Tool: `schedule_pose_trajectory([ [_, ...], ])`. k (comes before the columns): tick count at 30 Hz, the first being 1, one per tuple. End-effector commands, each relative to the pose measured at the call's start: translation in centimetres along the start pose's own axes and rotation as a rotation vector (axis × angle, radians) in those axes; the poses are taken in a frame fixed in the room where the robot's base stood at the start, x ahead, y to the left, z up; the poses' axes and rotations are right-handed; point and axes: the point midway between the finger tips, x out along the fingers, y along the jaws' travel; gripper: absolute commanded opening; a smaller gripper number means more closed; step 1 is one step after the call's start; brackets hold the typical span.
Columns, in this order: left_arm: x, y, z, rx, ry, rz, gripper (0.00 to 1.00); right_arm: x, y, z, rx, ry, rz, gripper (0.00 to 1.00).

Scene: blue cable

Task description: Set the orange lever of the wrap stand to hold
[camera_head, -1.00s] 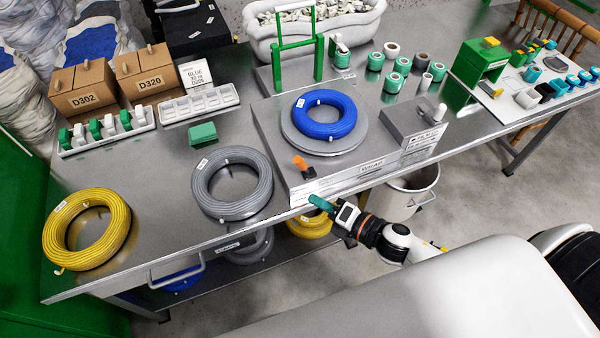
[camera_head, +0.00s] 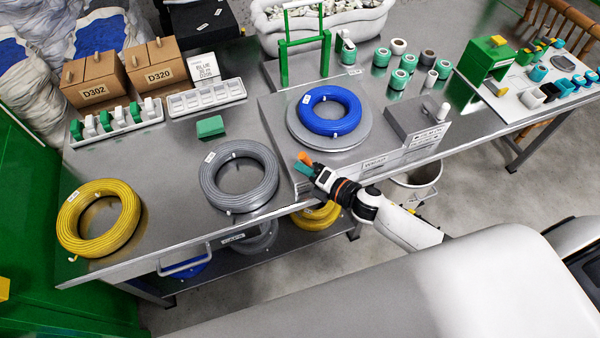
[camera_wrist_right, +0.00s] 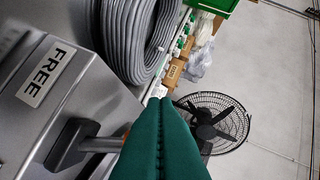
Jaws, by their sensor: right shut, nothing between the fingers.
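The wrap stand (camera_head: 270,118) is a grey metal box on the bench, with a round plate (camera_head: 365,135) on top. A blue cable coil (camera_head: 330,111) lies on that plate. The orange lever (camera_head: 304,158) is at the stand's front left corner. My right gripper (camera_head: 301,168) is shut and empty, its teal fingertips right at the lever; contact is unclear. A black lever base (camera_wrist_right: 72,145) and a FREE label (camera_wrist_right: 46,72) show there. My left gripper is out of view.
A grey coil (camera_head: 238,176) lies on the bench left of the stand, with a yellow coil (camera_head: 99,217) further left. A grey block (camera_head: 415,122) stands on the right of the wrap stand. A white bin (camera_head: 417,180) is below the bench edge.

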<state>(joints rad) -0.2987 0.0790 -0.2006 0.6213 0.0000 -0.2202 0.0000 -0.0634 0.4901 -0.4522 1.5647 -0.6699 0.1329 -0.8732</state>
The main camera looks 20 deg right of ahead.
Motion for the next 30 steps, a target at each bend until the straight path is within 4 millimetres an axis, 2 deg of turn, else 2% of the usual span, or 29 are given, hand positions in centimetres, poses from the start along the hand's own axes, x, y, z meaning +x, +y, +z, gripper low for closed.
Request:
schedule_pose_trajectory([
  [11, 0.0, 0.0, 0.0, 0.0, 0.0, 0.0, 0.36, -0.1, 0.1, -0.1, 0.001, 0.0, -0.001, 0.0],
  [30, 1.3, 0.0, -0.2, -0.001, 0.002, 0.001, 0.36, -0.4, 0.1, -0.7, 0.088, 0.001, -0.052, 0.0],
])
